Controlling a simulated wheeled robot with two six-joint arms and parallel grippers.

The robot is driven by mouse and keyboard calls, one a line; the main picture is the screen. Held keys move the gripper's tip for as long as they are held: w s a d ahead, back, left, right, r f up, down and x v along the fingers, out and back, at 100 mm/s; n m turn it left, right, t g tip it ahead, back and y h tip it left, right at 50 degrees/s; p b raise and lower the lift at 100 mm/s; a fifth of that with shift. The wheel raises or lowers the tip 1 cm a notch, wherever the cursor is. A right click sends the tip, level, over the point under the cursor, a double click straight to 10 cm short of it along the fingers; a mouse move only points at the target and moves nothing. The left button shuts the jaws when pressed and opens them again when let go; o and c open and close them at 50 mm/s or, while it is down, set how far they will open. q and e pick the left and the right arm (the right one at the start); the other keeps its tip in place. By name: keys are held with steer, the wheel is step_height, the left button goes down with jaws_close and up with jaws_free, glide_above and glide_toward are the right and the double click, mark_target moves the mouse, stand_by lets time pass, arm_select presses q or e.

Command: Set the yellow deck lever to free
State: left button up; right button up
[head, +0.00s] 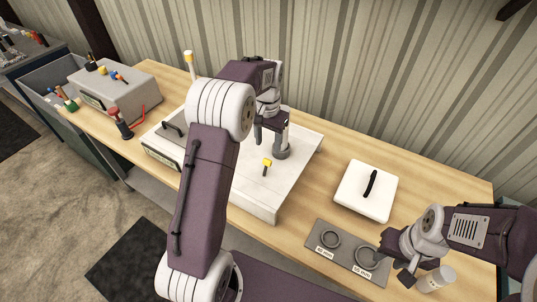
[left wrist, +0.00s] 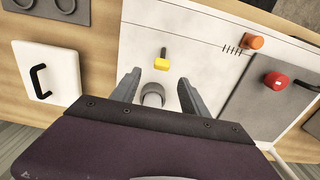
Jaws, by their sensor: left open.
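The yellow deck lever (head: 267,162) stands on the white deck box (head: 255,197), a yellow block with a short dark stem. In the left wrist view the lever (left wrist: 162,64) lies just beyond my fingertips, its stem pointing up the picture. My left gripper (head: 270,142) is over the box, open and empty, just behind the lever in the head view. In the left wrist view a grey round post (left wrist: 152,95) shows between the fingers (left wrist: 160,88). I see no gap around the lever closed by them. My right gripper (head: 398,264) is at the lower right, its jaws unclear.
An orange knob (left wrist: 254,42) and red knob (left wrist: 276,79) stand on the deck. A white lid with black handle (head: 352,197) and a grey ring plate (head: 318,232) lie right. A white cup (head: 437,280) is near my right gripper. A grey toolbox (head: 125,98) stands left.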

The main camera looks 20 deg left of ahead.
mark_target(267, 159)
arm_select(q)
steer(key=f, duration=0.4)
steer(key=f+p, duration=0.1)
steer(key=f, duration=0.2)
steer(key=shift+w+a, duration=0.1)
steer(key=shift+a, duration=0.2)
steer(key=shift+d+f, duration=0.2)
steer(key=shift+f, duration=0.25)
steer(key=shift+a+f, duration=0.1)
steer(key=shift+a, duration=0.05)
jaws_close()
steer(key=shift+w, duration=0.1)
